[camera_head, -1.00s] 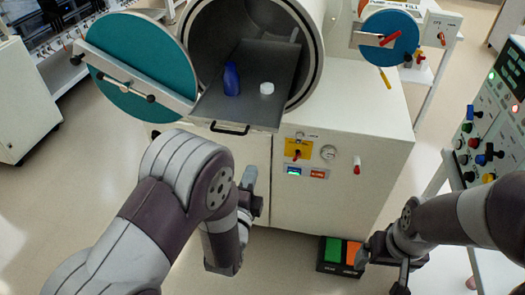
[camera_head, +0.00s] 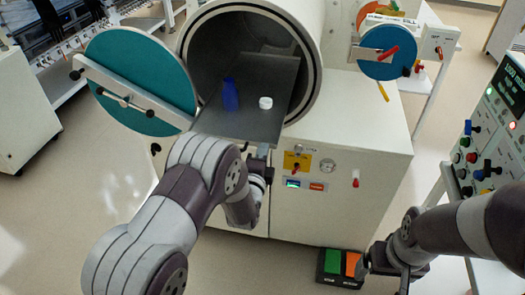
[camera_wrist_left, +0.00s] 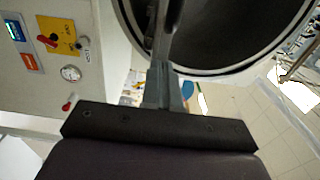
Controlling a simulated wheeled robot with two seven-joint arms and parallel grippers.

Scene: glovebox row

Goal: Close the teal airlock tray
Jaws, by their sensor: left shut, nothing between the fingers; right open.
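The dark grey airlock tray (camera_head: 254,76) extends out of the round chamber mouth, with a blue bottle (camera_head: 230,94) and a white round cap (camera_head: 265,103) on it. The teal round door (camera_head: 141,80) stands swung open at the left. My left gripper (camera_head: 263,151) is shut and empty at the tray's front edge; contact cannot be told. The tray's front handle is hidden behind my left arm. In the left wrist view the left fingers (camera_wrist_left: 162,85) point toward the chamber rim. My right gripper (camera_head: 385,272) is open, low at the right, away from the tray.
The white airlock cabinet (camera_head: 365,130) carries a small control panel (camera_head: 298,162) just right of my left gripper. A second, blue round door (camera_head: 388,52) is at the back right. A green and orange pedal box (camera_head: 340,265) lies on the floor. A control console (camera_head: 490,150) stands at the right.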

